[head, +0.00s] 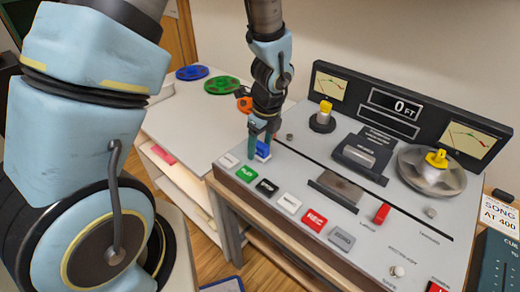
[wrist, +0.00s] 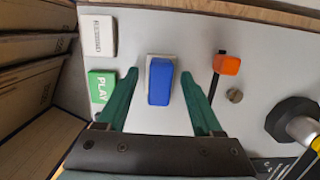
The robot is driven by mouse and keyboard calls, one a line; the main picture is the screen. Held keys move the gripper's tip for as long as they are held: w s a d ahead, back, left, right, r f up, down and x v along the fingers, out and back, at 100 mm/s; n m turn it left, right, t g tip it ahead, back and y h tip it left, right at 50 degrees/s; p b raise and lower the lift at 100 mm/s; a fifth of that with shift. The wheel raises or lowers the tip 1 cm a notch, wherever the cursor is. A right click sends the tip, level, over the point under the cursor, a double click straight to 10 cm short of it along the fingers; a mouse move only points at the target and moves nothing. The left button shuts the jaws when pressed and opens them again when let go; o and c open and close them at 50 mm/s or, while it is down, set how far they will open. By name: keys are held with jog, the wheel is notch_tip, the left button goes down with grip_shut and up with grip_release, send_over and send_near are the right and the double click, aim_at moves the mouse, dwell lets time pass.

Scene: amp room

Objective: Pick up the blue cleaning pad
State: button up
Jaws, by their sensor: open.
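The blue cleaning pad (wrist: 160,83) is a small blue block with a pale layer along one side. It rests on the grey top of the tape machine (head: 343,206), near the green PLAY button (wrist: 102,86). In the head view the pad (head: 263,149) shows just beside my fingertips and is partly hidden by them. My gripper (wrist: 163,83) is open, with one green finger on each side of the pad and visible gaps between. In the head view my gripper (head: 262,143) points down at the machine's left end.
An orange-tipped lever (wrist: 228,64) stands close beside the right finger in the wrist view. A row of buttons, including the red REC button (head: 314,220), lines the machine's front edge. A reel with a yellow hub (head: 437,158) is at right. Green (head: 221,85) and blue (head: 192,72) reels lie on the white counter.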

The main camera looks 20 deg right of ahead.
aim_at(260, 144)
grip_shut()
dwell(0.4)
jog(key=shift+r, duration=0.1)
notch_tip(260, 144, up, 10)
jog(key=shift+f, duration=0.1)
jog(key=c, duration=0.6)
grip_release()
grip_shut()
